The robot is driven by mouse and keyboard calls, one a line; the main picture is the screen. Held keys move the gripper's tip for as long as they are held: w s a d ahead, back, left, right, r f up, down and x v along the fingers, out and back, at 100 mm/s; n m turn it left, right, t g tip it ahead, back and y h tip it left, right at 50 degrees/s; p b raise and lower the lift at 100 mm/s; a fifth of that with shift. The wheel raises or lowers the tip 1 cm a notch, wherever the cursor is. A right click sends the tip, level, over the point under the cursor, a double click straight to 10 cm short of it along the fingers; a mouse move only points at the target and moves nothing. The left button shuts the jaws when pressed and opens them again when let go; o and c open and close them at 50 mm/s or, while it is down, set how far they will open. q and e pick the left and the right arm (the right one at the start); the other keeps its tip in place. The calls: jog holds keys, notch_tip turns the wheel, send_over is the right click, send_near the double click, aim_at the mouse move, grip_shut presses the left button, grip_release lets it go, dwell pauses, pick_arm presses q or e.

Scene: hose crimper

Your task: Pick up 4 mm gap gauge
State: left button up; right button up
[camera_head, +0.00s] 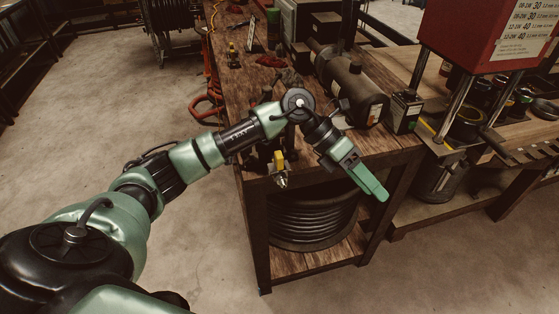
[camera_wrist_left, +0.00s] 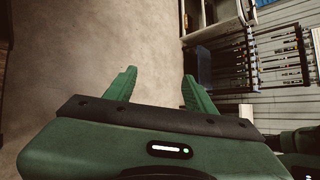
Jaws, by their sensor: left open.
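I cannot make out the 4 mm gap gauge in either view. My left gripper (camera_head: 376,189) is held in front of the near right end of the wooden workbench (camera_head: 312,262), with its green fingers pointing down to the right. In the left wrist view its two green fingers (camera_wrist_left: 159,77) stand apart with nothing between them, and the gripper is open. My left arm covers part of the bench top. My right gripper shows in neither view.
A dark cylindrical machine (camera_head: 350,82) lies on the bench beside a small box (camera_head: 404,111). A red press (camera_head: 487,38) stands at right. A coiled hose (camera_head: 312,222) sits under the bench. A wall rack (camera_wrist_left: 277,62) shows in the wrist view. Floor at left is clear.

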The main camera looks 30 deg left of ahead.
pick_arm(q)
jog(key=a+r+m+y, duration=0.1)
jog(key=a+y, duration=0.6)
jog(key=a, duration=0.6)
notch_tip(320, 180, up, 4)
jog(key=y, duration=0.4)
send_over(279, 154)
jog(key=s, duration=0.1)
jog(key=shift+d+f, duration=0.1)
jog(key=shift+d, duration=0.25)
jog(key=shift+a+f+p, duration=0.2)
jog(key=shift+a+p, duration=0.1)
jog(key=shift+p, duration=0.1)
jog(key=f+p, duration=0.1)
jog(key=f, duration=0.1)
jog(key=f+p, duration=0.1)
jog(key=f, duration=0.1)
jog(key=f+p, duration=0.1)
jog(key=f, duration=0.1)
jog(key=shift+w+f, duration=0.15)
jog(key=shift+w, duration=0.25)
jog(key=shift+f, duration=0.45)
grip_shut()
jog(key=shift+r, duration=0.1)
